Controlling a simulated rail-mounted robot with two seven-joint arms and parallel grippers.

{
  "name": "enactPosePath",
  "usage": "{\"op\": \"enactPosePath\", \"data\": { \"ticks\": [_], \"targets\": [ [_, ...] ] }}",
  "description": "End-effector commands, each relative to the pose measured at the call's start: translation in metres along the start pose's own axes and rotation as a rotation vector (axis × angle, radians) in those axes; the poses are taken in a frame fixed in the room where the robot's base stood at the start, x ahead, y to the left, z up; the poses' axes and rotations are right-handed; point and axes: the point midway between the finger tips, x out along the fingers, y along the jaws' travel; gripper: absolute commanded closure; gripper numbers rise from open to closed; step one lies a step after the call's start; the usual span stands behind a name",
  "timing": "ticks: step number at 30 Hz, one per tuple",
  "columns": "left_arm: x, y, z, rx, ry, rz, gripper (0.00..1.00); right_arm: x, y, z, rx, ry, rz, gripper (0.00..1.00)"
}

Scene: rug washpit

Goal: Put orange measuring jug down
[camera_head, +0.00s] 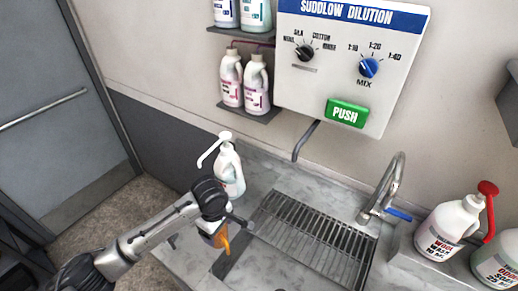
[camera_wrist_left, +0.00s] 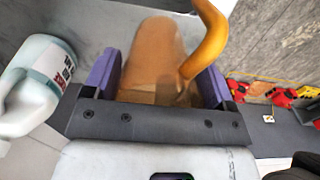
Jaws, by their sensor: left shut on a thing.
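The orange measuring jug (camera_head: 218,239) is at my left gripper (camera_head: 224,222), low over the grey counter left of the drain grate. In the left wrist view the jug (camera_wrist_left: 155,58) sits between the purple fingers, with its curved orange handle (camera_wrist_left: 212,40) on the right. The left gripper is shut on the jug. The gripper hides much of the jug in the head view, and I cannot tell whether its base touches the counter. My right gripper is not in view.
A white pump bottle (camera_head: 229,171) stands on the counter just behind the gripper. The metal drain grate (camera_head: 315,237) lies to the right, beside the tap (camera_head: 384,190). A white bottle with a red top (camera_head: 447,229) stands far right. The suds dilution panel (camera_head: 350,62) hangs above.

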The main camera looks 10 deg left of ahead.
Motion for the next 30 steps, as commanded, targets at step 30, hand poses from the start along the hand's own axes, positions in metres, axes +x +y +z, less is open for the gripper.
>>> {"op": "enactPosePath", "data": {
  "ticks": [30],
  "targets": [
    [-0.085,-0.07,0.057,1.237,0.007,0.001,0.45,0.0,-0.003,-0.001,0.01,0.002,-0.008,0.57]
  ]
}}
